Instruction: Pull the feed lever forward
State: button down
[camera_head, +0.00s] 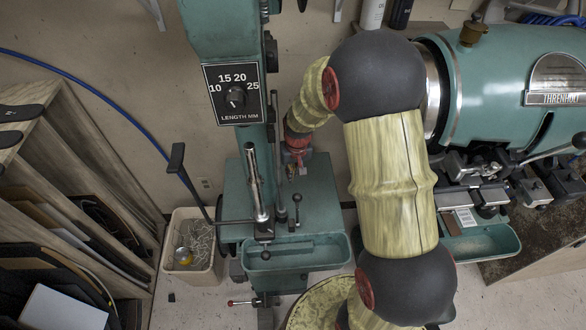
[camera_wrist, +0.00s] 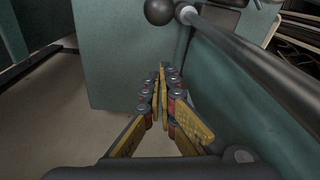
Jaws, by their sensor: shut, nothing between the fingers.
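The teal sole stitcher (camera_head: 225,185) stands in the middle of the head view. A crank-like lever with a black handle (camera_head: 176,160) sticks out on its left. A slim upright rod (camera_head: 277,150) and a thicker silver rod (camera_head: 253,182) rise at its front. I cannot tell for sure which is the feed lever. My gripper (camera_head: 298,168) is over the machine's right part, mostly hidden by my arm. In the wrist view my gripper (camera_wrist: 162,75) is shut and empty. A black ball knob (camera_wrist: 159,11) and a grey rod (camera_wrist: 255,60) are above and right of the fingers, apart from them.
A length dial (camera_head: 235,97) is on the machine's column. A teal tray (camera_head: 295,252) is at its front. A bin (camera_head: 193,250) and a wooden rack (camera_head: 60,170) stand left. Another teal machine (camera_head: 510,90) is at right. Bare floor shows below the bin.

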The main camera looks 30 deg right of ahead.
jog(key=shift+s+a+f, duration=0.15)
jog(key=shift+s, duration=0.45)
jog(key=shift+s+a+f, duration=0.1)
jog(key=shift+s+f, duration=0.05)
jog(key=shift+s, duration=0.4)
jog(key=shift+s+a+f, duration=0.15)
jog(key=shift+s, duration=0.45)
jog(key=shift+s, duration=0.1)
